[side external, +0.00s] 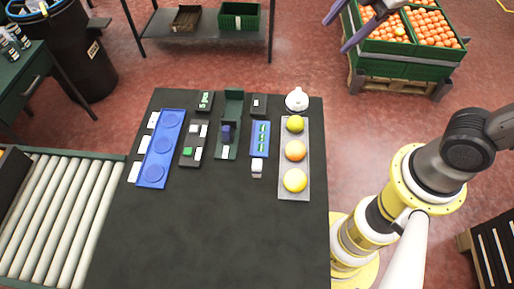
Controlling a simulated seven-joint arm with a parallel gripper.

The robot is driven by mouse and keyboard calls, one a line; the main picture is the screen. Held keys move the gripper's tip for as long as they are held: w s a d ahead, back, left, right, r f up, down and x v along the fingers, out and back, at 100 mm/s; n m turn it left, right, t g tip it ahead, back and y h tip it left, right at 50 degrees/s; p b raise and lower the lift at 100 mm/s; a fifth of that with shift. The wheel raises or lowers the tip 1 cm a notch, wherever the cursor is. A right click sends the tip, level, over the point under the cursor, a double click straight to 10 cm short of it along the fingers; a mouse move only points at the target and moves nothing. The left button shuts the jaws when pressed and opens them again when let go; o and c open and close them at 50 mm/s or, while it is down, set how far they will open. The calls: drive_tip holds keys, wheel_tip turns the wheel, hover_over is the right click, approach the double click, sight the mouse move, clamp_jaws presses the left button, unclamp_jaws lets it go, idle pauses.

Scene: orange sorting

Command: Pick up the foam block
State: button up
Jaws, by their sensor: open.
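I cannot tell for certain which item is the foam block. A dark blue block (226,133) sits in the green holder (233,107) near the middle of the black table. A small green block (187,152) lies in a dark tray to its left, among white and grey pieces. My gripper (336,36) is at the top of the side external view, partly cut off. Its two purple fingers are apart, with nothing between them, well away from all these blocks.
A blue tray (146,178) with three round recesses lies at left. A grey tray (293,191) holds three fruits, with a white rounded object (297,100) above it. The table's front half (220,240) is clear. A roller conveyor (60,210) adjoins at left; orange crates (390,76) stand behind.

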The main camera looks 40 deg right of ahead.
drive_tip(key=w+a+f+n+g, duration=0.2)
drive_tip(key=w+a+f+n, duration=0.3)
drive_tip(key=a+f+n, duration=0.4)
drive_tip(key=n+g+h, duration=0.1)
drive_tip(key=n+g, duration=0.1)
drive_tip(key=g, duration=0.1)
hover_over(257, 164)
wheel_tip(257, 164, down, 10)
wheel_tip(257, 164, down, 13)
drive_tip(key=shift+r, duration=0.15)
clamp_jaws()
